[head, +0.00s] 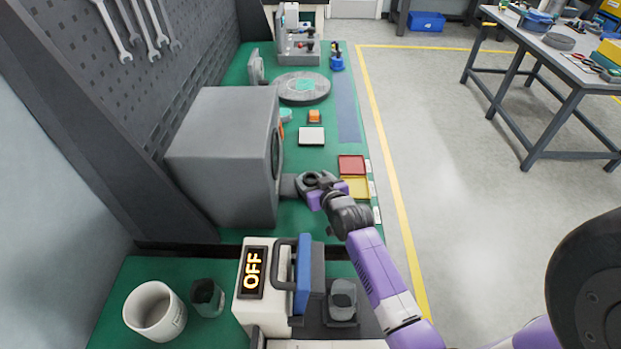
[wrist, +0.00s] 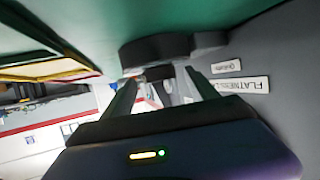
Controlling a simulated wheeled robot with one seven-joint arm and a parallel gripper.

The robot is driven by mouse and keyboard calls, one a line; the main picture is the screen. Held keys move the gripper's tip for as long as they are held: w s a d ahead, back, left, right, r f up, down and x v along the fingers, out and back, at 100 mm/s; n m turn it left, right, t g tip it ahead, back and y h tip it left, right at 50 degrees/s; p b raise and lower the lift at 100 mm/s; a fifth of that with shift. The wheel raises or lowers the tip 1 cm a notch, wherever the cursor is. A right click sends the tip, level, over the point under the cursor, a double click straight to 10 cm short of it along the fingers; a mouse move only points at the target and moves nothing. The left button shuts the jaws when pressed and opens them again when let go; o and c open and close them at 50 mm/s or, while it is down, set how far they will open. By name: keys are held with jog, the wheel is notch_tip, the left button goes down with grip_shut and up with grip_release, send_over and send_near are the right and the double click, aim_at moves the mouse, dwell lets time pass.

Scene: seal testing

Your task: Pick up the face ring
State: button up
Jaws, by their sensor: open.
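In the head view my gripper (head: 316,190) is at the front of the grey box machine (head: 225,150), low over the green bench. A dark round ring-like piece (head: 311,179) shows right at the gripper, probably the face ring, but its outline merges with the dark jaws. In the wrist view the two fingers (wrist: 162,88) are apart. A dark curved piece (wrist: 170,48) lies just beyond the fingertips, with a small dark block (wrist: 158,73) showing between them. I cannot tell whether the fingers touch either one.
A red tray (head: 352,162) and a yellow tray (head: 362,188) lie just right of my gripper. A label beginning "FLATNE" (wrist: 247,86) is on the grey surface at right in the wrist view. A device reading OFF (head: 252,270) stands in front.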

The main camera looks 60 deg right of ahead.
jog(key=shift+w+d+f, duration=0.15)
jog(key=shift+w+d, duration=0.05)
jog(key=shift+w, duration=0.05)
jog(key=shift+c, duration=0.4)
grip_shut()
